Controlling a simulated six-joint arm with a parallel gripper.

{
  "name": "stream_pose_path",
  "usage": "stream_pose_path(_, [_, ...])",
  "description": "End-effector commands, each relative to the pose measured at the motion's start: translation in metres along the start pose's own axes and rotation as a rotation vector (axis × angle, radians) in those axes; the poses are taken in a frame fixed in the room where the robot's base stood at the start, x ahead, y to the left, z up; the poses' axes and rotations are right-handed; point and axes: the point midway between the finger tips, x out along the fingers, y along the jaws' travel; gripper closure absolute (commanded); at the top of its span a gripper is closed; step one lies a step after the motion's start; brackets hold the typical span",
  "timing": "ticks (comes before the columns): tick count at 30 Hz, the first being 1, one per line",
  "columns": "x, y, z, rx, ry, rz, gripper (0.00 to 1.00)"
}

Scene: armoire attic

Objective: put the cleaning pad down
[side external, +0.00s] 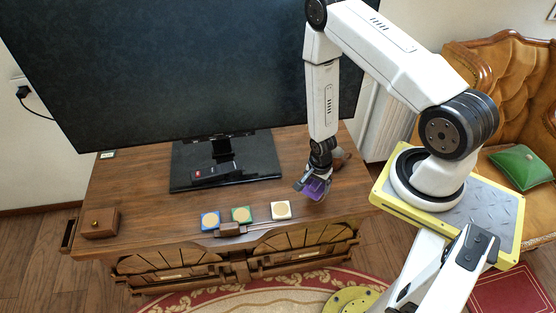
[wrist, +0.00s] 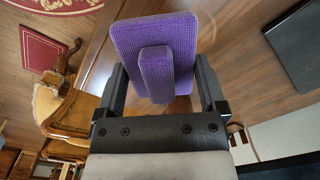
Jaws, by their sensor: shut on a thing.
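The cleaning pad (wrist: 180,38) is purple with a textured face and a raised purple grip block in its middle. My gripper (wrist: 160,88) is shut on the pad, with its two dark fingers on either side of it. In the side external view my gripper (side external: 313,182) points down over the right part of the wooden cabinet top (side external: 140,180). The purple pad (side external: 316,190) shows there under the fingers, close to the cabinet top. I cannot tell whether the pad touches the surface.
A large dark television (side external: 190,60) stands on the cabinet. Blue (side external: 210,220), green (side external: 242,214) and white (side external: 281,210) square pieces lie left of my gripper, near a brown handled tool (side external: 232,230). A small wooden box (side external: 99,222) sits at the left end. A brownish object (side external: 338,155) is behind my gripper.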

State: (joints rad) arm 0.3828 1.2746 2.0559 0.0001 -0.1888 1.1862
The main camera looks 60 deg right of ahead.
Motion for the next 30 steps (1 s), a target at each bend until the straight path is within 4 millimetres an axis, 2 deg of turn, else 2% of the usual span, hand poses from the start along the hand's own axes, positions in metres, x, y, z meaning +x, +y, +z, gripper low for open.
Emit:
stream_pose_path(8, [0.000,0.000,-0.001,0.005,0.000,0.000,0.84])
stream_pose_path(14, [0.000,0.005,-0.010,0.059,0.000,0.000,0.84])
stream_pose_path(20, [0.000,0.019,-0.031,0.190,0.000,0.000,0.84])
stream_pose_path(30, [-0.001,0.060,-0.077,0.518,0.000,0.000,0.84])
